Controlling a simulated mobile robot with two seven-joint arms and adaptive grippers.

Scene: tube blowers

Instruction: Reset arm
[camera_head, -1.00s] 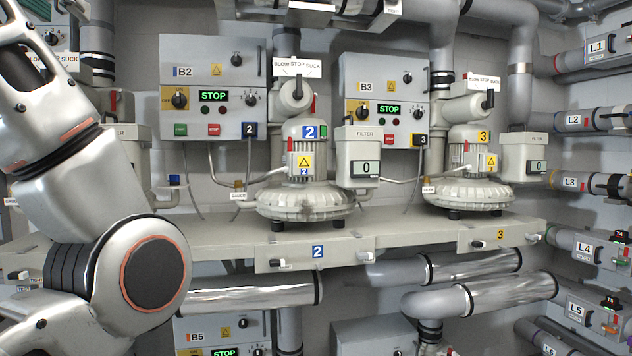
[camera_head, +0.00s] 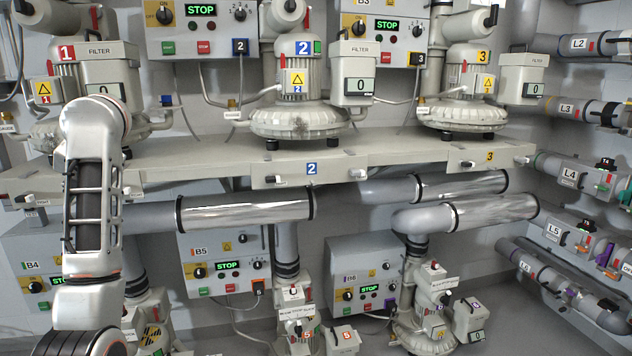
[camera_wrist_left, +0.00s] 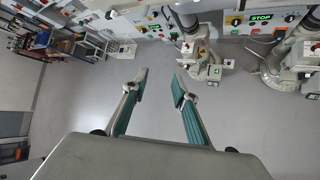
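In the head view, my left arm stands at the left, with its links roughly upright in front of the shelf. Its gripper does not show there. In the left wrist view, my left gripper (camera_wrist_left: 161,88) points out over bare grey floor. Its two green-padded fingers are spread apart, with nothing between them. My right arm and right gripper are in neither view. Blower 1 (camera_head: 66,82) is partly hidden by my left arm. Blower 2 (camera_head: 299,92) and blower 3 (camera_head: 467,88) stand on the shelf (camera_head: 390,153).
Lower blowers stand below the shelf, including blower 6 (camera_head: 430,320) beside its control box (camera_head: 362,280). Large grey pipes (camera_head: 245,210) run under the shelf. Labelled pipes such as L4 (camera_head: 568,175) line the right wall. Open floor (camera_wrist_left: 75,105) shows in the left wrist view.

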